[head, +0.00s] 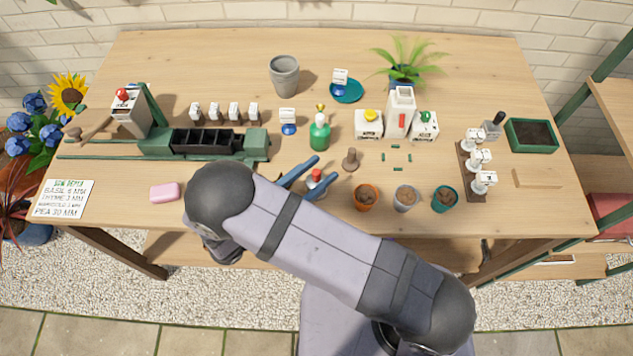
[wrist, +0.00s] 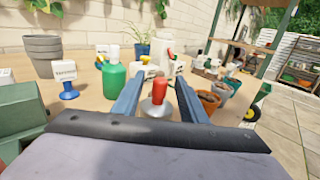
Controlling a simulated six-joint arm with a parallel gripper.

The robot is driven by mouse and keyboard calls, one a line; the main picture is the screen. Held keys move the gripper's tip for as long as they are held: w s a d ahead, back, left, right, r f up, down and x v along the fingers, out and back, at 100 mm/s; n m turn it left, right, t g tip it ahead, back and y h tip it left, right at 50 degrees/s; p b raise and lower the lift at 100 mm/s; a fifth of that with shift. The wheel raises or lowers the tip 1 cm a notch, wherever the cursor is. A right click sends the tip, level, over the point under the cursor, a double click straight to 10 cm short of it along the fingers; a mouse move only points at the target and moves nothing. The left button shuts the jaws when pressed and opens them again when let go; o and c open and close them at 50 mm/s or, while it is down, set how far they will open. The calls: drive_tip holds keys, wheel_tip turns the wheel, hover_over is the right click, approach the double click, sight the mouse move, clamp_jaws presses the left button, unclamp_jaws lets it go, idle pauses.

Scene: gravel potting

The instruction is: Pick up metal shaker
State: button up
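A small metallic piece with a red top stands upright on the table and looks like the metal shaker (head: 316,180). It also shows in the wrist view (wrist: 158,92), with a shiny base below the red top. My gripper (head: 324,172) is open, and its two blue fingers lie either side of the piece. In the wrist view the gripper (wrist: 159,82) shows a gap on both sides of the red top, and I see no contact. Part of the base is hidden by the finger in the head view.
A green bottle (head: 319,132) stands just behind the gripper. A brown knobbed tool (head: 351,160) and a terracotta pot (head: 366,197) are close on the right. A green rack (head: 250,146) is on the left. A pink block (head: 165,193) lies at the front left.

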clamp_jaws()
